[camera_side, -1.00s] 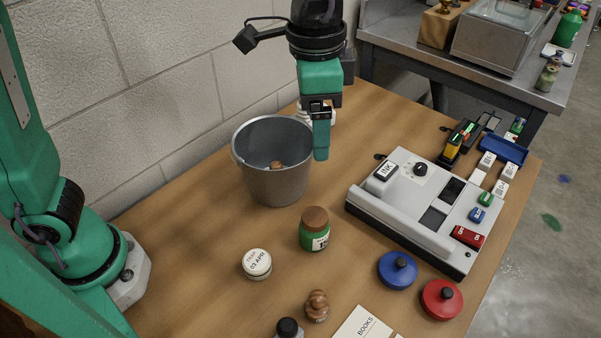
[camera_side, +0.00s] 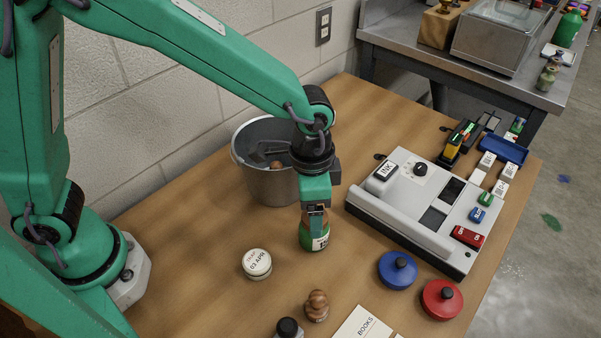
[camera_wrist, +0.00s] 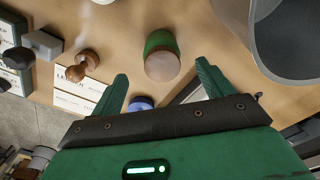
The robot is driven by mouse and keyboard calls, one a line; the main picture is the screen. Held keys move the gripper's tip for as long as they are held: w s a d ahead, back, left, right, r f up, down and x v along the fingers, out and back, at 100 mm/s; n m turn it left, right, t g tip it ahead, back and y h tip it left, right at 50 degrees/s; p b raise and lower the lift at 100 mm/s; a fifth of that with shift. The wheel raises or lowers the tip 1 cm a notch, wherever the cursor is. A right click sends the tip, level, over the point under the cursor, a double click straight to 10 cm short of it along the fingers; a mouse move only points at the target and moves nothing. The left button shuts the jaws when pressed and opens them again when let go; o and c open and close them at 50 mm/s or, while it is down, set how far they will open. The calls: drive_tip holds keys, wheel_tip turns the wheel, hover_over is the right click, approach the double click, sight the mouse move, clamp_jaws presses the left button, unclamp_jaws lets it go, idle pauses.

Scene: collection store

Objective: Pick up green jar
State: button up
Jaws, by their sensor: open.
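The green jar (camera_side: 314,242) stands upright on the wooden table, in front of the grey bucket. It has a brown lid and a white label. In the side view my gripper (camera_side: 316,212) points down over the jar and hides most of its lid. In the wrist view the jar (camera_wrist: 161,58) shows lid-on, beyond and between the two green fingertips of my gripper (camera_wrist: 162,80). The fingers are spread apart with nothing between them that I can see held. I cannot tell whether a finger touches the jar.
A grey bucket (camera_side: 262,188) stands close behind. A white round tin (camera_side: 257,263) is left of the jar, and a wooden stamp (camera_side: 317,306) in front. A grey machine (camera_side: 380,205) is at right, with blue (camera_side: 398,270) and red (camera_side: 441,299) round pads before it.

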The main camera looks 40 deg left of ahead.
sight(311, 245)
drive_tip(key=shift+w+f, duration=0.2)
drive_tip(key=shift+f, duration=3.7)
drive_tip(key=shift+c, duration=0.2)
drive_tip(key=c, duration=1.1)
